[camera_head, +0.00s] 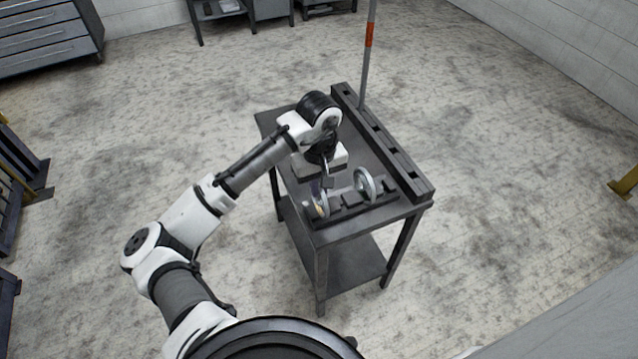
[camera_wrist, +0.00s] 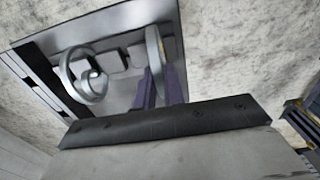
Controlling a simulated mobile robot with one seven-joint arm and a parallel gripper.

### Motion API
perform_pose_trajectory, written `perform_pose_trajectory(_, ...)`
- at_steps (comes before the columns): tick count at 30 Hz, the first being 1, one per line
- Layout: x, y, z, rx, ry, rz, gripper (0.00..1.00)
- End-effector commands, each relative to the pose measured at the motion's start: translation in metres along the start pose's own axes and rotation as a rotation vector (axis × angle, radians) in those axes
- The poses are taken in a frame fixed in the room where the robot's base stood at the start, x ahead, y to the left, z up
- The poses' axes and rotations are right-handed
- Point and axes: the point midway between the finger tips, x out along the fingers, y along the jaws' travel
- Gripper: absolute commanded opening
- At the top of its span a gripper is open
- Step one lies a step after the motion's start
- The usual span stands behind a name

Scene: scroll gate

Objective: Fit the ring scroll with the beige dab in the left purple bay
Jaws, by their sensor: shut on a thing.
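The ring scroll with the beige dab (camera_head: 319,202) stands upright at the left end of a low dark block rack on the table. It also shows nearly edge-on in the wrist view (camera_wrist: 153,52), with the dab on its right face. My gripper (camera_head: 327,184) is above and at this ring; its purple-grey fingers (camera_wrist: 160,88) are shut on the rim. A long dark rail (camera_head: 400,163) with several dark slots runs along the table's right edge. I cannot make out a purple bay colour on it.
A second grey ring scroll (camera_head: 366,184) stands upright in the same rack (camera_head: 350,199), to the right; it also shows in the wrist view (camera_wrist: 84,78). A pole (camera_head: 367,60) with an orange band rises at the rail's far end. Floor around the table (camera_head: 262,122) is clear.

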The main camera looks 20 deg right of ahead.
Motion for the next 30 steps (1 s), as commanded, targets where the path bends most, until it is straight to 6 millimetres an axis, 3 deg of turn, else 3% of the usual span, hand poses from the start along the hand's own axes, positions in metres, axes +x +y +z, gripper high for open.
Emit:
perform_pose_trajectory(23,-0.019,0.000,0.000,0.001,0.000,-0.001,0.00)
perform_pose_trajectory(30,-0.037,0.000,0.000,0.001,0.001,0.001,0.00)
